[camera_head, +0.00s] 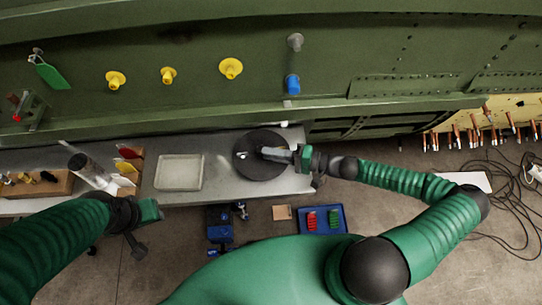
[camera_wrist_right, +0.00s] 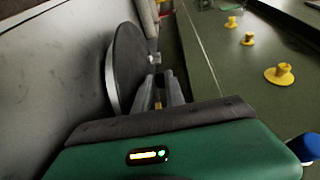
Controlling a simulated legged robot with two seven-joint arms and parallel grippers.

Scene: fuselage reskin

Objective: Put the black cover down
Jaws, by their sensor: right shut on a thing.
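The black cover (camera_head: 248,166) is a round dark disc over the right part of the grey bench (camera_head: 217,187). My right gripper (camera_head: 272,154) reaches in from the right and is shut on the cover near its middle, apparently by a small fitting there. In the right wrist view the cover (camera_wrist_right: 128,65) shows nearly edge-on beside the fingers (camera_wrist_right: 166,90), its face parallel to the bench top. I cannot tell whether its underside touches the bench. My left gripper (camera_head: 140,228) is low at the left, away from the cover; its finger opening is unclear.
A pale empty tray (camera_head: 179,173) lies on the bench left of the cover. The green fuselage panel (camera_head: 200,45) with yellow fittings (camera_head: 231,68) and a blue one (camera_head: 292,84) rises behind. A blue bin (camera_head: 333,219) is on the floor; cables lie at the right.

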